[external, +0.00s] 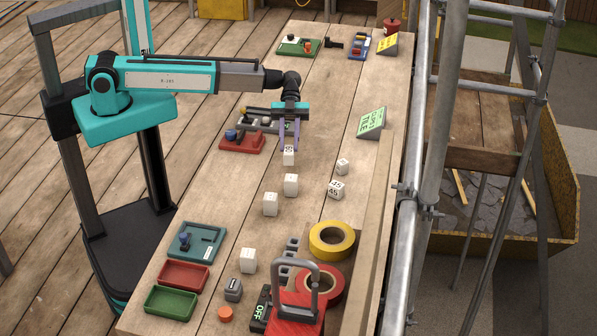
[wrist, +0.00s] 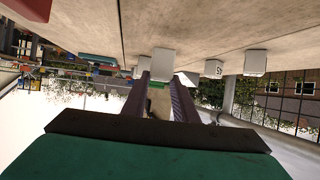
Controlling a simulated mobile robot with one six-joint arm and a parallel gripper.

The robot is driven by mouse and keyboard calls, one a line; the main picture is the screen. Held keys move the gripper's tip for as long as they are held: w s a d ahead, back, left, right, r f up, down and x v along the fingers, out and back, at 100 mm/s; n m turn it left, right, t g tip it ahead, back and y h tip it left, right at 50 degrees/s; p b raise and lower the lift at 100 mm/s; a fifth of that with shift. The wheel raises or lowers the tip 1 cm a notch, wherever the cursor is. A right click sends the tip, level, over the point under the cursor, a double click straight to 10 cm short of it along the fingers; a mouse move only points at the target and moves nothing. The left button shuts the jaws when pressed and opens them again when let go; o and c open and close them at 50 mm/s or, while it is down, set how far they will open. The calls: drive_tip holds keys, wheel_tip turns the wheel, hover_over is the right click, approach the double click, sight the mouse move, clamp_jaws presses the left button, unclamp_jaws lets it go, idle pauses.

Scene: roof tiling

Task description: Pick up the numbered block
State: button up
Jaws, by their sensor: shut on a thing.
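A small white block (external: 289,158) with dark marks on its face sits between the fingertips of my gripper (external: 289,146). My gripper is shut on it above the middle of the wooden table, pointing down. Its number is too small to read. Other white blocks stand on the table: one (external: 290,184) just in front, one (external: 269,203) nearer, one marked block (external: 335,189) and a smaller one (external: 342,166) at right, and one (external: 248,260) near the trays.
A green sign (external: 371,122) stands at right. Yellow tape (external: 332,240), red tape (external: 322,285) and a red-and-grey tool (external: 296,310) crowd the front. Scaffold poles (external: 433,120) run along the right edge.

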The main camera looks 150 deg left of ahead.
drive_tip(key=s+d+r, duration=0.1)
drive_tip(key=s+d, duration=0.9)
drive_tip(key=shift+s+r, duration=0.15)
drive_tip(key=shift+r, duration=0.1)
idle(0.4)
drive_tip(key=shift+f, duration=0.1)
drive_tip(key=shift+a, duration=0.15)
idle(0.6)
